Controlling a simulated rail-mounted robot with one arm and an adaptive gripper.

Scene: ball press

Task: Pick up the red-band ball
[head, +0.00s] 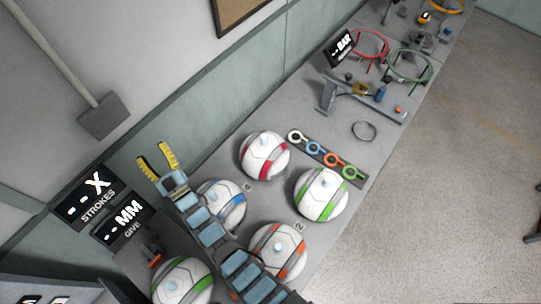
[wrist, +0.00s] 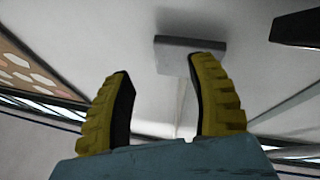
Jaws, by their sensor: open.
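The red-band ball (head: 265,155) is white with red bands and sits on the grey bench, at the back of a group of balls. My gripper (head: 156,158) has yellow fingers and is raised to the left of the red-band ball, well apart from it. In the wrist view my gripper (wrist: 160,85) is open, with nothing between its fingers. The wrist view faces the wall and shows no ball.
A blue-band ball (head: 222,203), partly behind my arm, an orange-band ball (head: 279,252) and green-band balls (head: 321,194) (head: 183,283) stand nearby. A strip with coloured rings (head: 325,157) lies right of the red-band ball. Black display signs (head: 90,196) stand at the left. A pump (head: 350,92) lies farther back.

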